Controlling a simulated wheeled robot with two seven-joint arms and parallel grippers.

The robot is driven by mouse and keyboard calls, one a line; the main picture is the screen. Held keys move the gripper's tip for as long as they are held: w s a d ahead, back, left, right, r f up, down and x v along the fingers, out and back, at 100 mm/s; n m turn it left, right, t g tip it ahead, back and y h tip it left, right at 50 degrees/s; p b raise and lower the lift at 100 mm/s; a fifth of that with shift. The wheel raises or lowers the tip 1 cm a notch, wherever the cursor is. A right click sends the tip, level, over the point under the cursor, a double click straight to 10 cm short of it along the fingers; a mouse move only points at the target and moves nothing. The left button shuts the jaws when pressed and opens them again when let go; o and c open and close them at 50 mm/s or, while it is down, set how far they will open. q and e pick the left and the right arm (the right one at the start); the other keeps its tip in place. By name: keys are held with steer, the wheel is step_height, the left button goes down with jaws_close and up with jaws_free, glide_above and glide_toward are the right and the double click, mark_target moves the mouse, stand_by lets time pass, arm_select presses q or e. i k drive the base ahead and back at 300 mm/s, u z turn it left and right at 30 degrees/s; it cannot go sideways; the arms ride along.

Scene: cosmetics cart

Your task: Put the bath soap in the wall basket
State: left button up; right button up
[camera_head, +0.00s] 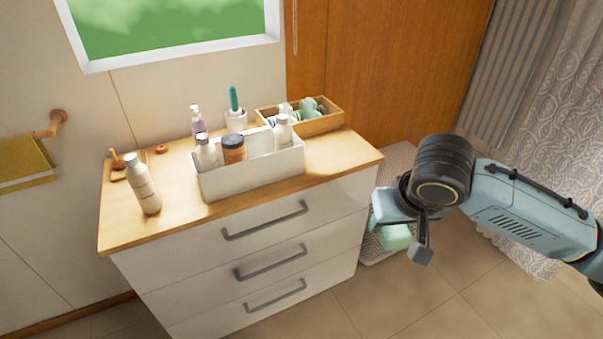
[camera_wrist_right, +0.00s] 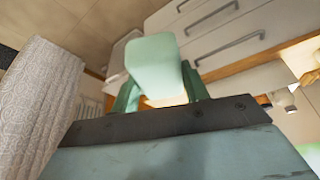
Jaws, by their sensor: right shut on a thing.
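My right gripper (camera_head: 402,228) is to the right of the cabinet's right side, pointing down. It is shut on a smooth mint-green item (camera_head: 396,239), which I take to be the bath soap. In the right wrist view the same mint-green item (camera_wrist_right: 158,62) stands out between the two teal fingers, with its near end hidden behind the gripper's edge. I cannot pick out a wall basket for certain. My left gripper is not in view.
A white cabinet (camera_head: 275,265) with drawers has a wooden top holding a white organizer box (camera_head: 250,173), a wooden box (camera_head: 325,124) and a separate bottle (camera_head: 142,184). A pale basket (camera_head: 375,255) stands beside the cabinet. A patterned curtain (camera_head: 575,90) hangs at right.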

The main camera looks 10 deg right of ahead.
mark_target(266, 178)
steer(key=z, duration=0.3)
steer(key=i, duration=0.65)
steer(key=u, duration=0.9)
steer(key=i, duration=0.5)
steer(key=u, duration=0.05)
